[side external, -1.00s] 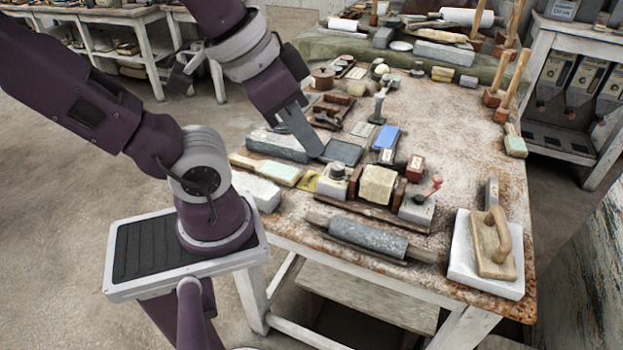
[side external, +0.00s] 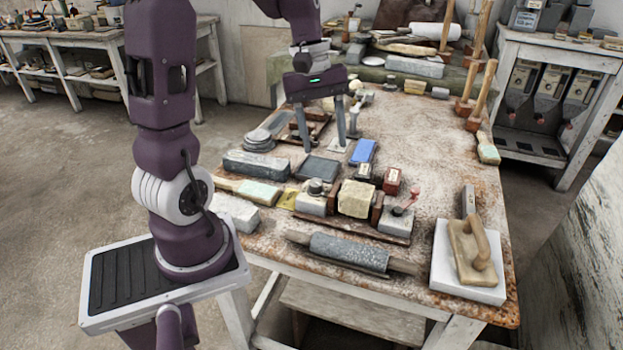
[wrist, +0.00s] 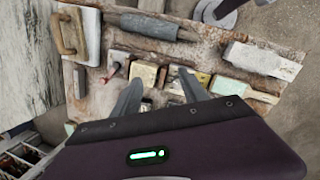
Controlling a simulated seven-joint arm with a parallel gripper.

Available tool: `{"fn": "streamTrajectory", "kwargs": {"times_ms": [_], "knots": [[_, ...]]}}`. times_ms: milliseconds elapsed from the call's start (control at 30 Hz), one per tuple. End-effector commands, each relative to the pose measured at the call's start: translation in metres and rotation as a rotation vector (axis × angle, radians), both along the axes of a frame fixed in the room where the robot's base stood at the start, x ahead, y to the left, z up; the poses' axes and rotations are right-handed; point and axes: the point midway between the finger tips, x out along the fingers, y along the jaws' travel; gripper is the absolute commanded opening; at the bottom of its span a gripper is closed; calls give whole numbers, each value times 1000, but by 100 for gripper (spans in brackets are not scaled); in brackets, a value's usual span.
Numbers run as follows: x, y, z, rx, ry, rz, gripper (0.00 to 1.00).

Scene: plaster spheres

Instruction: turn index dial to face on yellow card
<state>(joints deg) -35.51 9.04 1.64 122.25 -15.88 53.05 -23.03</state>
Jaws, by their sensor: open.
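The index dial (side external: 316,187) is a dark round knob on a pale grey block, near the front middle of the bench. The yellow card (side external: 287,199) lies flat just left of that block. In the wrist view the dial (wrist: 175,84) is partly hidden by a finger, with the yellow card (wrist: 203,77) to its right. Which way the dial points is too small to tell. My gripper (side external: 324,149) is open and empty, fingers down, above the bench and behind the dial, apart from it.
Right of the dial, a beige block (side external: 356,199) sits between brown jaws, beside a red-handled crank (side external: 406,201). A dark square plate (side external: 318,167) and a blue block (side external: 363,152) lie behind. A grey roller (side external: 349,250) lies in front. The bench's right middle is mostly clear.

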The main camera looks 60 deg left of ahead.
Motion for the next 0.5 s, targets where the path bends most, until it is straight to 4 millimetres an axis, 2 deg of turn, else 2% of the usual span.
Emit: {"fn": "streamTrajectory", "kwargs": {"times_ms": [33,100,200,300,500], "knots": [[4,26,-22,-62,54,136,51],[6,53,-47,-133,107,299,51],[4,77,-71,-196,152,442,51],[3,83,-83,-219,170,492,51],[5,68,-118,-221,173,492,51]]}}
